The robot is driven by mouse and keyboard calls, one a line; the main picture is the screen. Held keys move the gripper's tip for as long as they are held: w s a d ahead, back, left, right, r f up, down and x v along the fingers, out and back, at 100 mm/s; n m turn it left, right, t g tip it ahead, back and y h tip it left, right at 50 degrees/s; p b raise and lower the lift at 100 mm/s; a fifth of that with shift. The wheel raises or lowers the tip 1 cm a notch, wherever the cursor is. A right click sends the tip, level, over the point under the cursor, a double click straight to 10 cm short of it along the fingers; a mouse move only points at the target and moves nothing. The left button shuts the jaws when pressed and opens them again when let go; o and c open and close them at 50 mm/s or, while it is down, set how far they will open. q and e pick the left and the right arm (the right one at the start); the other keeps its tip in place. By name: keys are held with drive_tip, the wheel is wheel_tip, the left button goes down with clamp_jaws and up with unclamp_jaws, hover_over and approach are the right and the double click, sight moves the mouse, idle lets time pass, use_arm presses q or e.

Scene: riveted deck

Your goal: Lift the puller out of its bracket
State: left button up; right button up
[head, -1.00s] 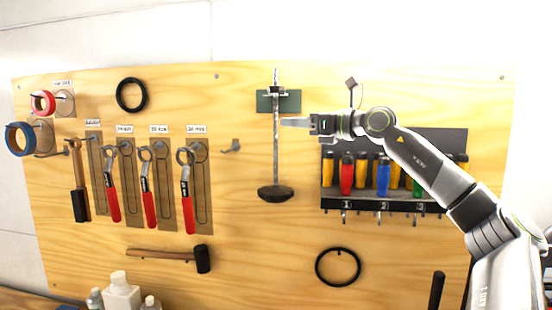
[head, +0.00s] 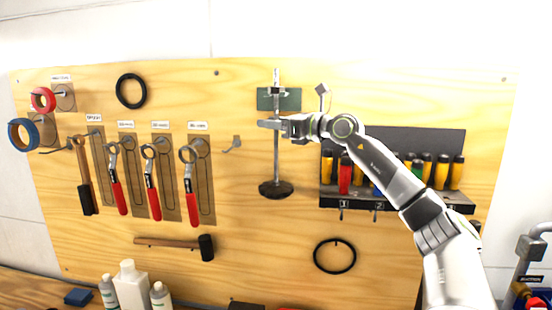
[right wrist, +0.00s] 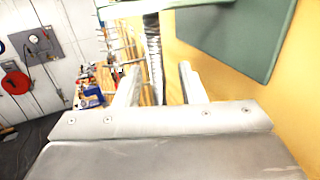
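The puller (head: 276,155) is an upright metal rod with a dark round disc at its lower end. It hangs in a green bracket (head: 292,99) on the wooden board. My right gripper (head: 268,125) is at the rod just below the bracket, reaching in from the right. In the right wrist view the two fingers (right wrist: 160,88) stand apart, with the ribbed rod (right wrist: 153,50) between them and a visible gap to the right finger. The green bracket plate (right wrist: 235,35) is close by at upper right there. My left gripper is not in view.
Right of the puller, a dark rack (head: 400,197) holds several coloured-handled tools, partly behind my right arm. Several red-handled wrenches (head: 192,200) hang to the left. A mallet (head: 205,247) is below left and a black ring (head: 335,256) below right. The board around the disc is clear.

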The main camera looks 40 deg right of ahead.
drive_tip(key=shift+w+a, duration=0.2)
drive_tip(key=shift+w, duration=0.25)
clamp_jaws()
drive_tip(key=shift+r, duration=0.1)
idle(1.1)
